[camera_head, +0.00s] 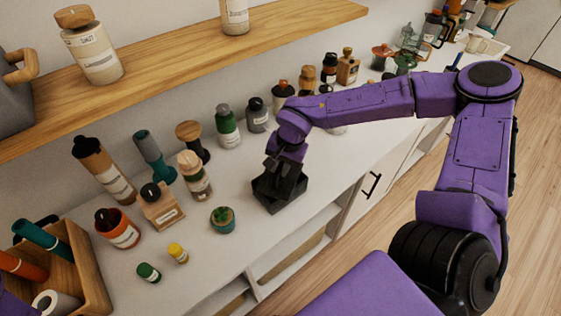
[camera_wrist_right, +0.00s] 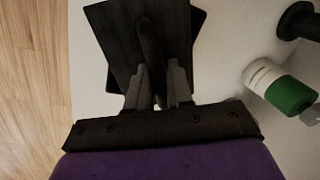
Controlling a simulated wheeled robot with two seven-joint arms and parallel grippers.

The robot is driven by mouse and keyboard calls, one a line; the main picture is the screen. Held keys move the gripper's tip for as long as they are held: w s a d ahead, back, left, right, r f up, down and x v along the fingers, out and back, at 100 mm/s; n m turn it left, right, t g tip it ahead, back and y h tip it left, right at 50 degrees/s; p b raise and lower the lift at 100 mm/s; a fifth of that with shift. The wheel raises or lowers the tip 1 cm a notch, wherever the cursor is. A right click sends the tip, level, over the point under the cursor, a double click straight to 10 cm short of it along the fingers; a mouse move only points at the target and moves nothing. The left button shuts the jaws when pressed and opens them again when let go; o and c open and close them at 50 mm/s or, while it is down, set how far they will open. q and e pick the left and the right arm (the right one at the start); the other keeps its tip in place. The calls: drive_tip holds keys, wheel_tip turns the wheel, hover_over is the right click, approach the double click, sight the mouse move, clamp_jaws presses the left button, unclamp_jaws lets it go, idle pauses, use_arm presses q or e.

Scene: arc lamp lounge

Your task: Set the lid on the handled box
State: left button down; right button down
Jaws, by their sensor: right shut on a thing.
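A small black box (camera_head: 289,203) stands on the white counter, near its front edge. My right gripper (camera_head: 284,186) points down over it. In the right wrist view, the fingers (camera_wrist_right: 155,90) are shut on the raised ridge of a dark lid (camera_wrist_right: 122,45). The dark plates under the fingers look slightly turned against each other, so the lid and box edges do not line up there. Lid and box are nearly the same black. I cannot tell whether the lid touches the box. My left gripper is not in view.
A small potted succulent (camera_head: 222,220) stands left of the box. A green-and-white bottle (camera_head: 228,127) and several other bottles stand behind. A wooden crate (camera_head: 90,285) is at the lower left. A wooden shelf (camera_head: 180,62) hangs above. Counter right of the box is clear.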

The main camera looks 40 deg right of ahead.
drive_tip(key=shift+p, duration=0.45)
idle(0.5)
drive_tip(key=shift+c, duration=2.3)
unclamp_jaws()
wheel_tip(320, 180, up, 7)
drive_tip(key=p, duration=0.8)
clamp_jaws()
